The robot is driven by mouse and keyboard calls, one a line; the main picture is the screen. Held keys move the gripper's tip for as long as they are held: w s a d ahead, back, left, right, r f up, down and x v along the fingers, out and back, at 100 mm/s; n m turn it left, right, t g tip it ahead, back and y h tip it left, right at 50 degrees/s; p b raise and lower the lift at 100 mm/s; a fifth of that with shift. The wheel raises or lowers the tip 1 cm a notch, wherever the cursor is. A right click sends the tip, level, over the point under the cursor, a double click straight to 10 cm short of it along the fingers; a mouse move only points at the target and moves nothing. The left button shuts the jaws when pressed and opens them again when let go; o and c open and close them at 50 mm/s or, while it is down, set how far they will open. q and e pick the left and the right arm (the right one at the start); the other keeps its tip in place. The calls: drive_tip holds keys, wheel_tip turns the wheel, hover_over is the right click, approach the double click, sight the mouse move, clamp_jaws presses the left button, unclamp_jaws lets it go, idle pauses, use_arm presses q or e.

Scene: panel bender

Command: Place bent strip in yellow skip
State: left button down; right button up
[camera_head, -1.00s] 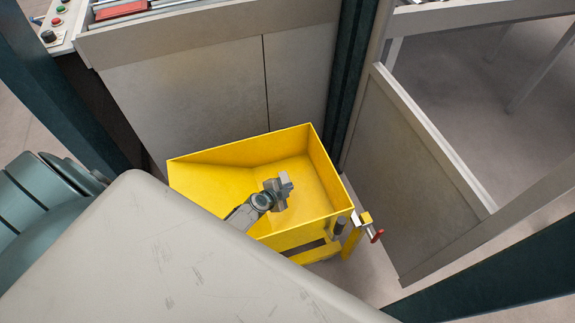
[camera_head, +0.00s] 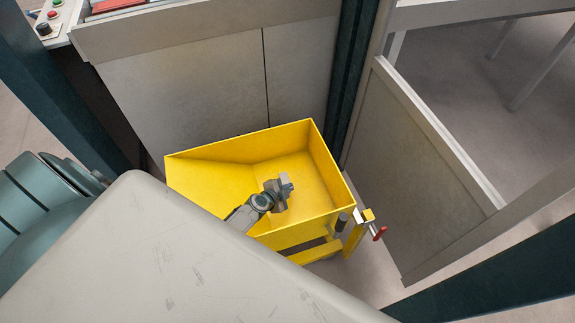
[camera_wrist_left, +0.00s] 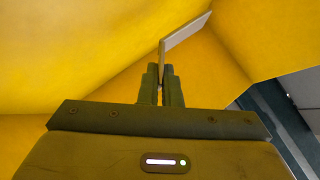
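The yellow skip (camera_head: 210,185) stands open in the middle of the head view. My left gripper (camera_head: 284,188) is over its open top, and my forearm reaches in across the near rim. In the left wrist view, the fingers of my left gripper (camera_wrist_left: 162,88) are closed on the bent strip (camera_wrist_left: 186,34), a thin pale grey piece with an angled end sticking out past the fingertips. Yellow skip walls (camera_wrist_left: 90,40) fill most of that view. In the head view I cannot clearly separate the strip from the fingers. My right gripper is not in view.
A grey machine panel (camera_head: 190,100) stands right behind the skip. A low fence panel (camera_head: 420,170) and dark post stand to the right. A red-handled lever (camera_head: 379,234) sticks out at the skip's right corner. A control box with buttons (camera_head: 52,22) is at top left.

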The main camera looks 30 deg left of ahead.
use_arm(q)
drive_tip(key=shift+f, duration=0.1)
drive_tip(key=c, duration=1.6)
unclamp_jaws()
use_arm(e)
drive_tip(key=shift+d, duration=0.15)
use_arm(q)
drive_tip(key=shift+r+p, duration=0.5)
drive_tip(key=shift+p, duration=0.05)
drive_tip(key=shift+r+p, duration=0.4)
drive_tip(key=shift+p, duration=0.15)
drive_tip(key=shift+f+p+v, duration=0.15)
drive_tip(key=shift+p+v, duration=0.45)
drive_tip(key=shift+v, duration=2.3)
drive_tip(key=shift+f+p+v, duration=0.1)
drive_tip(key=shift+p+v, duration=0.5)
drive_tip(key=shift+v, duration=2.35)
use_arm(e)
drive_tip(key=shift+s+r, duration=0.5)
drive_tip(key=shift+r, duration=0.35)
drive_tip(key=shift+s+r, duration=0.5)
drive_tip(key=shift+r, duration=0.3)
use_arm(q)
drive_tip(key=shift+s, duration=0.15)
